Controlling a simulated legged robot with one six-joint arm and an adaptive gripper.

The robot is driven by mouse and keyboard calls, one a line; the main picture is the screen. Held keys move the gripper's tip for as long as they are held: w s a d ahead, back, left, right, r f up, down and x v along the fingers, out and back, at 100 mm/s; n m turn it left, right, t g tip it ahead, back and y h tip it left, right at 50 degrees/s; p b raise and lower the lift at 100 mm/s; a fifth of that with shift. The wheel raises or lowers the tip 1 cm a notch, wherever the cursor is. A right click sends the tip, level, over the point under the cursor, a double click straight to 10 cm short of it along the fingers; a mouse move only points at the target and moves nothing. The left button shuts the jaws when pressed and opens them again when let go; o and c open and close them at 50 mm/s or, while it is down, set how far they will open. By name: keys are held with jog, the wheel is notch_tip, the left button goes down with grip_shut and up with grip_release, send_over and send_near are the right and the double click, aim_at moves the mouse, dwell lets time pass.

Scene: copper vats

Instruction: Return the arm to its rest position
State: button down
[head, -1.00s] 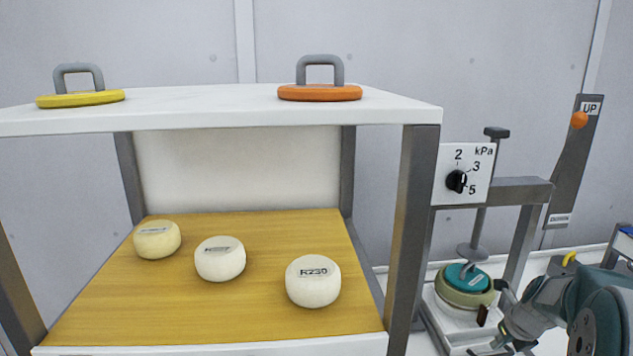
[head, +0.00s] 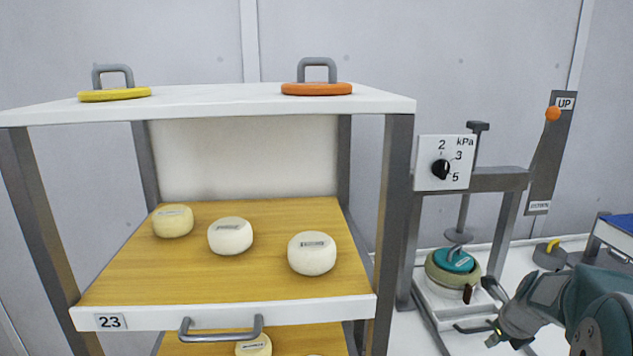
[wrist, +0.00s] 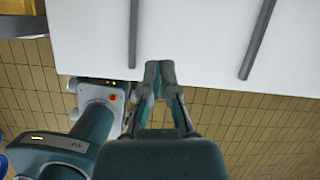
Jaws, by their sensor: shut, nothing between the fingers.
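My arm and gripper (head: 490,341) are at the lower right of the head view, in front of the press and low beside its base. In the wrist view my gripper (wrist: 159,66) is shut with its fingertips together and nothing between them. It points over a white surface (wrist: 200,35) with two dark bars across it. A tiled floor (wrist: 230,130) shows below that surface's edge.
A press with a kPa dial (head: 441,168) and an UP lever (head: 553,113) stands behind my arm, with a teal-lidded mould (head: 454,260) under its plunger. A shelf rack (head: 230,318) with cheeses, topped by yellow (head: 114,94) and orange (head: 316,88) handled discs, stands left.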

jog(key=s+a+r+n, duration=0.5)
jog(key=a+n, duration=0.3)
jog(key=n, duration=0.1)
jog(key=s+a+r+n, duration=0.5)
jog(key=s+a+n, duration=0.1)
jog(key=a+n, duration=0.2)
jog(key=s+a+r+n+t, duration=0.1)
jog(key=s+a+n, duration=0.5)
jog(key=s+n, duration=0.7)
jog(key=n, duration=0.2)
jog(key=shift+n, duration=0.4)
jog(key=shift+w+a, duration=0.1)
jog(key=shift+a, duration=0.05)
